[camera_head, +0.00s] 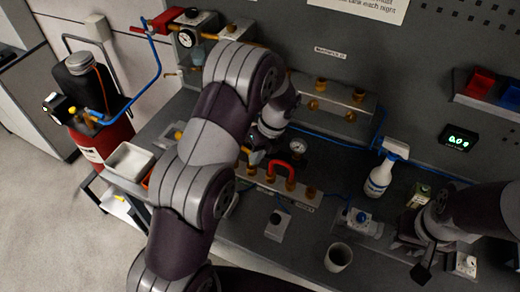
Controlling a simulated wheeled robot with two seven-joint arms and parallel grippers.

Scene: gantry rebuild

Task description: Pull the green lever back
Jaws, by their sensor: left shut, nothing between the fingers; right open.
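I cannot make out a green lever; the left arm covers part of the bench and fittings. A manifold block (275,190) with brass fittings and a red curved handle (290,169) lies at mid-bench. My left gripper (256,157) is shut and empty, just above and behind the left end of this block, near a small yellow handle (245,150). I cannot tell whether it touches anything. My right gripper (409,257) is open and empty over the right front of the bench, near a small white-plated box (464,264).
A spray bottle (379,180), a blue-knobbed valve (360,218) and a grey cup (338,257) stand between the grippers. A round gauge (298,147) stands behind the red handle. A second block (335,108) is at the back wall. A red tank (105,135) stands left.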

